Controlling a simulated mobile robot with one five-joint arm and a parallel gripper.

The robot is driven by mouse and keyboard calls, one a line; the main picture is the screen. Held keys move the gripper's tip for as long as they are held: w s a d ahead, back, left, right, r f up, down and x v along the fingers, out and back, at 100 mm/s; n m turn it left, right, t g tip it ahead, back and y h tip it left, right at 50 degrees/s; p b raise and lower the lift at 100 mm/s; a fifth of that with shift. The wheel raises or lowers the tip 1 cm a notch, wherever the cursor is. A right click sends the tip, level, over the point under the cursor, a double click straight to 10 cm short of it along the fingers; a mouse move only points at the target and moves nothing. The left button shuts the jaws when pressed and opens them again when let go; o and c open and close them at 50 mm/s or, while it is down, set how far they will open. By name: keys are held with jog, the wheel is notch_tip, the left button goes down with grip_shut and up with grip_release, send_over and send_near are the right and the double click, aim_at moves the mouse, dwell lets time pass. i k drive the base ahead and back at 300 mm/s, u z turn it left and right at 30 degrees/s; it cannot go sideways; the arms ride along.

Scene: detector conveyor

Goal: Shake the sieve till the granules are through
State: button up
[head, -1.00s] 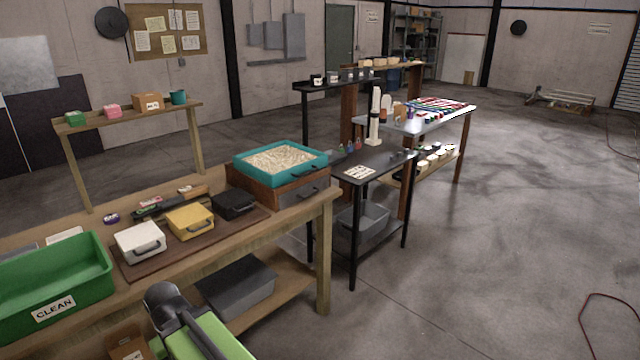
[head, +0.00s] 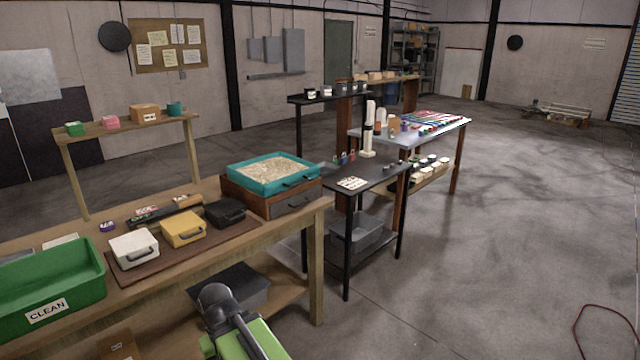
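The sieve (head: 233,181) is a teal square frame with a dark handle on its front side. It sits on a brown wooden box with a drawer (head: 296,203) at the right end of the workbench. Pale granules (head: 273,169) fill much of the sieve. My arm shows at the bottom of the head view, below and in front of the bench edge, left of the sieve. My gripper's fingers are not visible.
On the wooden bench (head: 100,309) are a green bin marked CLEAN (head: 85,290) and white (head: 134,251), yellow (head: 183,231) and black (head: 226,212) cases. A black table (head: 392,181) stands right of the bench. The floor at right (head: 490,260) is mostly clear, with a red cable (head: 600,308).

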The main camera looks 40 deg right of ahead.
aim_at(267, 175)
jog(key=z, duration=0.2)
jog(key=i, duration=1)
jog(key=u, duration=0.05)
